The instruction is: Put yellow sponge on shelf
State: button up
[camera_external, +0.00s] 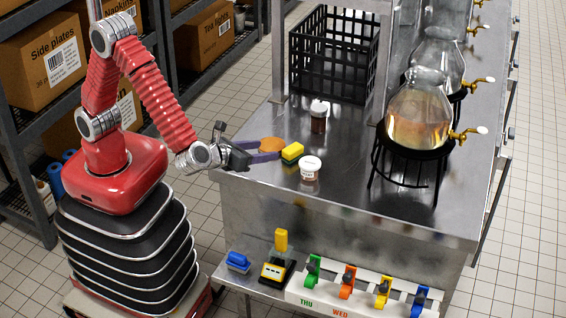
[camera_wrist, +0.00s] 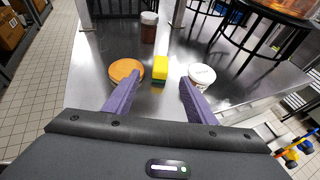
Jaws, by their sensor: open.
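The yellow sponge (camera_external: 292,152) with a dark green underside lies on the steel counter (camera_external: 385,212) near its front left corner. My gripper (camera_external: 269,151) is open, its purple fingers pointing at the sponge from the left. In the wrist view the sponge (camera_wrist: 160,68) sits just beyond and between the two fingertips (camera_wrist: 158,87), and the jaws look empty. A lower shelf (camera_external: 258,285) runs along the front of the counter. A blue sponge or brush (camera_external: 238,262) and a yellow-handled tool on a black base (camera_external: 277,266) stand on it.
A dark jar (camera_external: 319,116) stands behind. A black crate (camera_external: 333,55) and glass dispensers (camera_external: 418,115) are farther back. Coloured clips (camera_external: 347,282) line the shelf's right part.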

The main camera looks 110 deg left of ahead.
send_near(293, 148)
jog(key=x, duration=0.4)
jog(key=shift+s+r, duration=0.1)
jog(key=shift+s, duration=0.1)
jog(key=shift+a, duration=0.15)
jog(key=shift+x, duration=2.6)
jog(key=shift+w, duration=0.15)
jog(key=shift+c, duration=0.5)
jog(key=c, duration=1.1)
